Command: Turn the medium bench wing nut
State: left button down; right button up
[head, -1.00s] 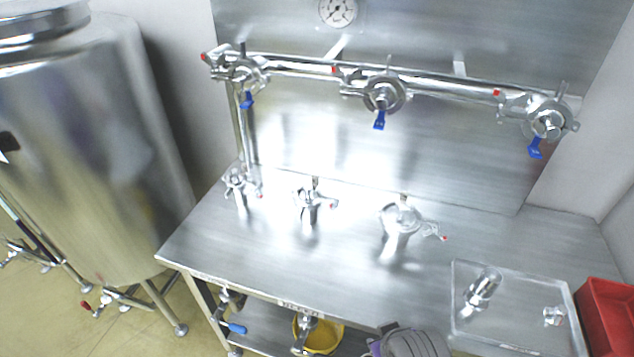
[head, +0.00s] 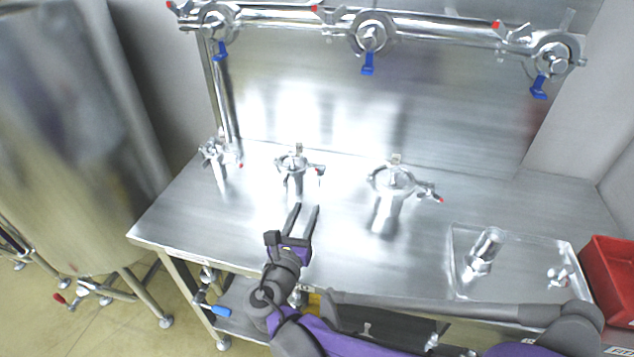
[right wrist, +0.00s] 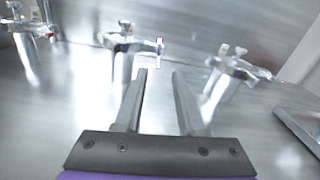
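Three clamped metal fittings with red-tipped wing nuts stand on the steel bench. The middle one (head: 296,166) is medium in size, with its red-tipped wing nut (head: 317,170) on its right side. It also shows in the right wrist view (right wrist: 124,42), beyond the fingers. The small fitting (head: 217,154) is to its left and the large one (head: 390,184) to its right. My right gripper (head: 306,208) is open and empty, in front of the middle fitting and apart from it. The gripper also shows in the right wrist view (right wrist: 158,75). My left gripper is not in view.
A pipe (head: 440,26) with blue-handled valves runs along the back wall. A large steel tank (head: 60,130) stands at left. The bench front edge is clear at left.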

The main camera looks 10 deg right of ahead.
aim_at(318, 177)
jog(key=shift+w, duration=0.35)
jog(key=x, duration=1)
jog(key=shift+r, duration=0.15)
grip_shut()
